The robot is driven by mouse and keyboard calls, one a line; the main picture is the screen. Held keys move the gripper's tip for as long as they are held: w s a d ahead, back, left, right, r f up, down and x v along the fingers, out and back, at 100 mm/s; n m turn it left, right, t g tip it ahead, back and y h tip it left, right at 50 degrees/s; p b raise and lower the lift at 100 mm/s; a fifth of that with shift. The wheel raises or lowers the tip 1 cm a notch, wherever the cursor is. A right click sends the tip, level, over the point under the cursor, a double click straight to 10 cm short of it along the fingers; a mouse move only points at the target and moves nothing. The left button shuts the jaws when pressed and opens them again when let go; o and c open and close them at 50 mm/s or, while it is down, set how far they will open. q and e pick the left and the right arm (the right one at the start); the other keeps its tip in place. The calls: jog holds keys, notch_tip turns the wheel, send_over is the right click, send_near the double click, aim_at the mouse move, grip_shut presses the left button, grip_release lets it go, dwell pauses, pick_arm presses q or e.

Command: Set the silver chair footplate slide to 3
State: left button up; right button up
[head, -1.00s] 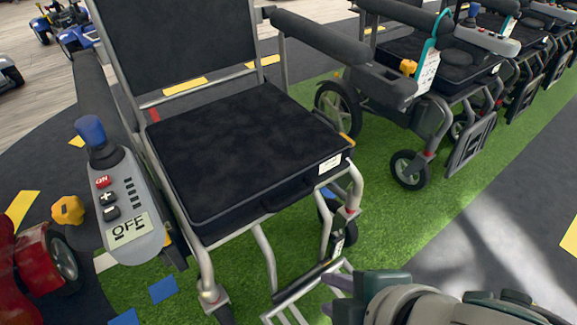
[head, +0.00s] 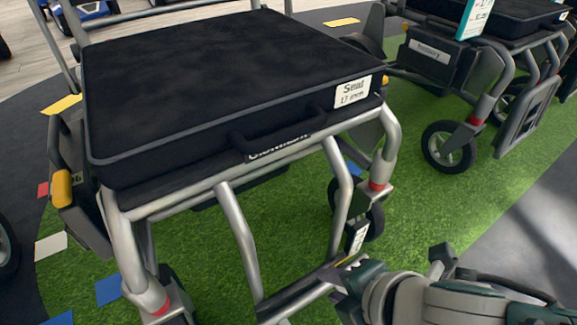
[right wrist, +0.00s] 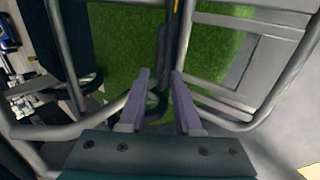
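The silver chair (head: 240,225) has a black seat cushion and stands close in front of me. Its footplate hanger runs down on the right side, with a small white scale label (head: 357,238) whose marks are too small to read. A dark crossbar (head: 300,286) lies at the lower front. My right gripper (head: 343,274) is at the right end of this bar, just below the label. In the right wrist view its two purple fingers (right wrist: 159,75) are apart, with dark chair parts showing between them. Whether they touch the slide I cannot tell. My left gripper is not in view.
Another wheelchair (head: 480,60) stands behind right, with its footplate (head: 528,115) toward the walkway. Green turf (head: 420,215) lies under the chairs. Grey floor (head: 520,240) to the right is clear. A yellow knob (head: 62,188) sticks out at the chair's left side.

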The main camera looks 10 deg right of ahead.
aim_at(311, 278)
jog(key=b+x, duration=0.5)
jog(key=x, duration=0.2)
jog(key=shift+d, duration=0.1)
jog(key=shift+c, duration=0.3)
grip_shut()
dwell(0.9)
